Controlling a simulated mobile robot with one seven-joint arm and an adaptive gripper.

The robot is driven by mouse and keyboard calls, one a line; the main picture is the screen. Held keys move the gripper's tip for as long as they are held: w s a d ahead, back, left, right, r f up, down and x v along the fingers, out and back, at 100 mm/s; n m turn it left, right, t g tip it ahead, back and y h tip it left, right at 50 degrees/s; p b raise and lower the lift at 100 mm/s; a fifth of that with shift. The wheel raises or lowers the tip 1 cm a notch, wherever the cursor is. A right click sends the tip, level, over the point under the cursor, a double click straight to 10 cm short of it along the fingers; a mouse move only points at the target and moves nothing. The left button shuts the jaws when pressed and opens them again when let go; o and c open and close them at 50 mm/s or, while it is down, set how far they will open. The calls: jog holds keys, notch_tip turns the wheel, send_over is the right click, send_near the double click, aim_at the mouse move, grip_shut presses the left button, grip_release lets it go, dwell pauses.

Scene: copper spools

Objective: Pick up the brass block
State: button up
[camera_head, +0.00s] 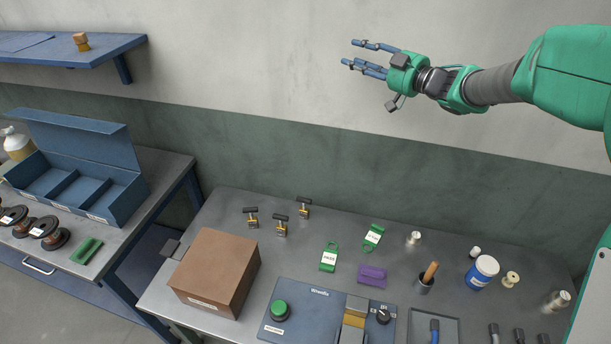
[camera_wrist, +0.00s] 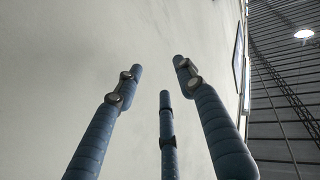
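A brass-coloured block (camera_head: 353,319) sits at the grey fixture on the blue machine panel (camera_head: 316,300), at the bottom of the head view. Its lower part is hard to make out near the picture's edge. My gripper (camera_head: 362,57) is high above the bench in front of the wall, far above and behind the block, with its fingers pointing left. In the wrist view its three blue fingers (camera_wrist: 160,82) are spread apart, with nothing between them. The block is not in the wrist view.
On the bench stand a brown box (camera_head: 215,272), green tags (camera_head: 329,257), a purple block (camera_head: 372,275), a cup with a wooden handle (camera_head: 425,284) and a blue-white tub (camera_head: 482,271). A blue shelf (camera_head: 70,58) and a side bench (camera_head: 148,170) are at left.

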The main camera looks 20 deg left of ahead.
jog(key=s+a+f+n+g+y, duration=0.35)
jog(key=s+a+f+g, duration=0.2)
jog(key=f+g, duration=0.3)
send_near(305, 202)
jog(key=w+a, duration=0.1)
jog(key=a, duration=0.2)
jog(key=shift+w+d+r+n+t+h, duration=0.15)
jog(key=shift+r+n+t+h, duration=0.1)
jog(key=shift+h, duration=0.2)
jog(key=shift+a, duration=1.15)
jog(key=shift+a, duration=0.1)
jog(key=shift+a+b, duration=0.75)
jog(key=shift+a, duration=1.8)
